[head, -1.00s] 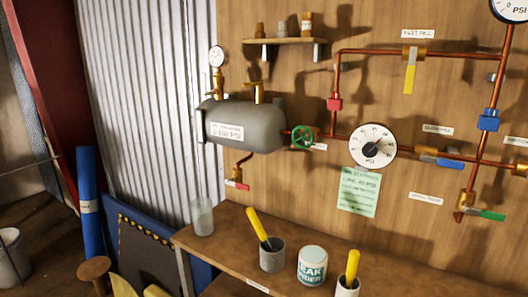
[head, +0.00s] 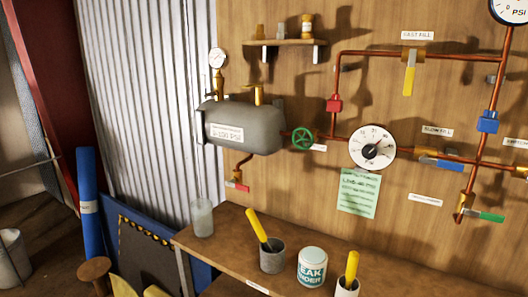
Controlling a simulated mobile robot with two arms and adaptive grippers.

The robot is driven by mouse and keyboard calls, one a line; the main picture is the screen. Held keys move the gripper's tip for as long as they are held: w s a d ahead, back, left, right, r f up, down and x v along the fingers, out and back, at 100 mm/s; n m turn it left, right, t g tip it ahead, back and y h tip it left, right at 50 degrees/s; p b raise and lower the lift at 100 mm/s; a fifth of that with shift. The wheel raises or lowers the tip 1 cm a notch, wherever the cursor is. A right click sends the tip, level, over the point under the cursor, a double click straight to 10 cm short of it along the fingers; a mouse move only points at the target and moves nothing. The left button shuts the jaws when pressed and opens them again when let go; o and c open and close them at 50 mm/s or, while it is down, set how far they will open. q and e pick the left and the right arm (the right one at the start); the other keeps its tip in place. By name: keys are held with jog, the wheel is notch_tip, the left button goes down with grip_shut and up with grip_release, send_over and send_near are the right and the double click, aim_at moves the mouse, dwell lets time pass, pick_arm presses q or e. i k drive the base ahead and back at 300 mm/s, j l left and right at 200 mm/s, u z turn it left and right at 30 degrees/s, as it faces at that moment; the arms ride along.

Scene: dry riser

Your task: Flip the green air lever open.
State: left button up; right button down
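A green lever (head: 490,216) sits on a brass valve at the lower end of the right copper pipe, at the right of the head view. It points right and slightly down, away from the vertical pipe. A small white label (head: 425,200) is on the wall to its left, too blurred to read. A green round handwheel (head: 302,139) is on the pipe beside the grey tank (head: 243,127). Neither of my grippers shows in the head view.
A yellow lever (head: 409,79) hangs down under the fast fill label, and a blue lever (head: 449,164) lies along the slow fill pipe. A bench (head: 218,243) below holds cups and a leak finder tub (head: 312,267). A dial gauge (head: 372,147) is mid-wall.

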aim_at(466, 210)
jog(key=z, duration=1.35)
